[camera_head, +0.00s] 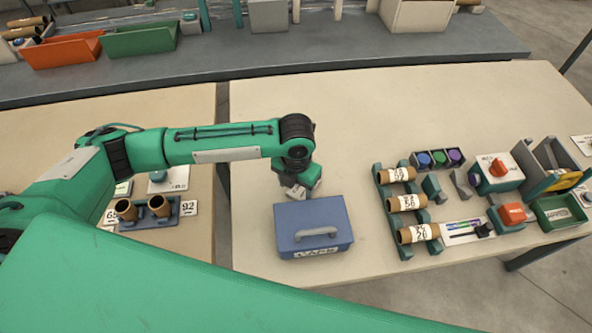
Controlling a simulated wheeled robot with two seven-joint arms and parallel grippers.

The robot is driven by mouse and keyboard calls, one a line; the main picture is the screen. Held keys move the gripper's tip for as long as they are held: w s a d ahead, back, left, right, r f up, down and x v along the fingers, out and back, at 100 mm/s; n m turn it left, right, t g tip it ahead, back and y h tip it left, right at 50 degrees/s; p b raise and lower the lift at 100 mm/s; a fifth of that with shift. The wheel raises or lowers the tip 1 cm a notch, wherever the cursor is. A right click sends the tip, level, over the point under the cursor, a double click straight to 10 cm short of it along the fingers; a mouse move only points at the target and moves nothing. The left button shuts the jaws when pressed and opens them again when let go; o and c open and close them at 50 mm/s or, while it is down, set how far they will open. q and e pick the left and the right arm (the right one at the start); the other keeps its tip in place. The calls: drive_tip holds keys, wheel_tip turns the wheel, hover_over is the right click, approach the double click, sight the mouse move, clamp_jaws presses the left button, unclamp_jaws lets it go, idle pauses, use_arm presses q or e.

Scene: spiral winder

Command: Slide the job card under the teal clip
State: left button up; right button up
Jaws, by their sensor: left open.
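My left gripper (299,191) points down at the back edge of a blue box (313,232) with a grey handle. It is open, and its fingertips are small and partly hidden by the wrist, so I cannot tell whether anything lies between them. A white card with coloured stripes (459,228) lies on the right of the table, beside the paper tubes; it may be the job card. A small teal piece (434,188) stands behind it, but I cannot tell whether it is the teal clip. My right gripper is out of view.
Three labelled paper tubes (410,203) lie on a teal rack right of the blue box. Red-topped boxes (494,172) and a green tray (559,212) stand farther right. Upright tubes (159,206) stand in a holder at left. The table (400,110) behind is clear.

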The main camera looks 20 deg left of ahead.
sight(296, 197)
use_arm(q)
wheel_tip(296, 197, down, 2)
drive_tip(key=shift+f, duration=0.85)
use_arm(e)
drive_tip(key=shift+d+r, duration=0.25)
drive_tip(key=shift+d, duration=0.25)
use_arm(q)
drive_tip(key=shift+c, duration=0.4)
